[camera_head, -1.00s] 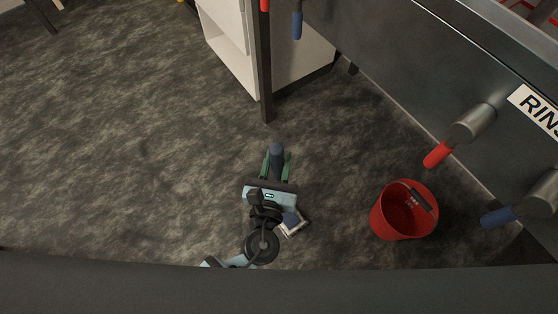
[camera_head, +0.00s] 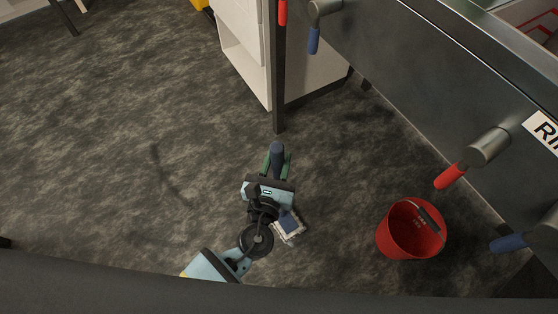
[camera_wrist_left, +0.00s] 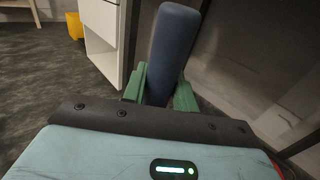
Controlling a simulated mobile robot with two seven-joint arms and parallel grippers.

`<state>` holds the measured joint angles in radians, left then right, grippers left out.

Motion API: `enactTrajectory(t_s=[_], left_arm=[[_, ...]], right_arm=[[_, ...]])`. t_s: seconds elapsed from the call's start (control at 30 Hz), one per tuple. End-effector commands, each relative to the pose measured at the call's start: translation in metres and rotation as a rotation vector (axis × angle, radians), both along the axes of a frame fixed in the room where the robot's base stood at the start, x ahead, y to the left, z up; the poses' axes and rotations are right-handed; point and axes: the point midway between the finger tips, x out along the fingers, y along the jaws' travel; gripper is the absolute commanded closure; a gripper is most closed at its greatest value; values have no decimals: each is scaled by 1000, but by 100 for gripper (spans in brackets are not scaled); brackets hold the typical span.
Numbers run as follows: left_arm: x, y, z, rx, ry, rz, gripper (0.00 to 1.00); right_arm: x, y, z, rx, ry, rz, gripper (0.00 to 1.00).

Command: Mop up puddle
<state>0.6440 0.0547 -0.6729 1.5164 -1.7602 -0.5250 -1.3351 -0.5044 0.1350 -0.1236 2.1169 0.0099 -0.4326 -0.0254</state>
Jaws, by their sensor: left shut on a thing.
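My left gripper (camera_head: 277,166) is low over the floor in the head view, its green fingers shut on a dark blue-grey handle (camera_head: 277,149). The handle also shows upright between the fingers in the left wrist view (camera_wrist_left: 174,48). A flat mop head (camera_head: 289,223), blue with a whitish fringe, shows below and right of the gripper, partly hidden by my arm. It appears to be at floor level; whether it touches is hard to tell. A faint dark curved mark (camera_head: 160,170) lies on the floor to the left; I cannot tell whether it is the puddle's edge. My right gripper is not in view.
A red bucket (camera_head: 411,229) stands on the mottled grey floor to the right. A steel bench (camera_head: 420,85) with red and blue tap handles runs along the right. A white cabinet (camera_head: 246,55) and dark post (camera_head: 278,90) stand behind. The floor at left is open.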

Motion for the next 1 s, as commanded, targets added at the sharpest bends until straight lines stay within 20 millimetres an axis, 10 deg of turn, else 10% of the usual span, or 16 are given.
enactTrajectory(t_s=[1.0], left_arm=[[32,23,-1,4,-6,2,100]], right_arm=[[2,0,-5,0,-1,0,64]])
